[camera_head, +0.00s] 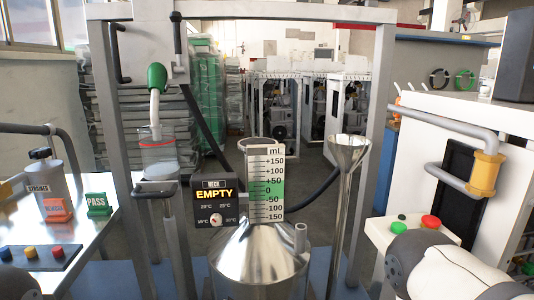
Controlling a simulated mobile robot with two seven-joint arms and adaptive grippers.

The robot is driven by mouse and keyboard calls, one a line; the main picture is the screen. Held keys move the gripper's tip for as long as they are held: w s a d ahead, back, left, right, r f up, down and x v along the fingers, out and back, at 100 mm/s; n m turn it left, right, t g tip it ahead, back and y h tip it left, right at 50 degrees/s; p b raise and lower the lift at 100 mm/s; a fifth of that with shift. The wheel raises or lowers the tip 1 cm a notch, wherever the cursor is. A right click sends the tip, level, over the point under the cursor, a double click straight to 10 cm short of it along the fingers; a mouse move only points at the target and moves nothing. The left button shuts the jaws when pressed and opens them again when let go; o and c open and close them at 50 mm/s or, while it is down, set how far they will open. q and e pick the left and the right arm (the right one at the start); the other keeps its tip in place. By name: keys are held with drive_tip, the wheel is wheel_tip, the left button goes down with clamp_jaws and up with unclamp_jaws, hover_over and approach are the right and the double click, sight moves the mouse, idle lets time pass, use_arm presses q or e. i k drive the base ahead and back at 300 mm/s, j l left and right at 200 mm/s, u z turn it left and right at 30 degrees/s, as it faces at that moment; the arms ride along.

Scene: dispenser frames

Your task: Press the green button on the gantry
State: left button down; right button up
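A green button (398,228) sits on a light-coloured control box (376,232) at the right. A larger red button (430,221) is just right of it on the same box. A grey metal gantry frame (376,120) spans the middle of the view. Part of my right arm, white with dark rounded joints, crosses the lower right corner, in front of the box and below the buttons. No fingers show on it, so my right gripper is not visible.
A shiny steel vessel (258,262) stands in the centre, with a mL scale (265,185) and a black "EMPTY" display (214,198) above. A steel funnel (348,150) stands at its right. The left bench (110,240) holds a bottle (45,182), PASS block (97,204) and coloured buttons.

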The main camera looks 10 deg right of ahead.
sight(398, 228)
drive_tip(key=z, duration=0.35)
drive_tip(key=l+z, duration=0.15)
drive_tip(key=z, duration=0.6)
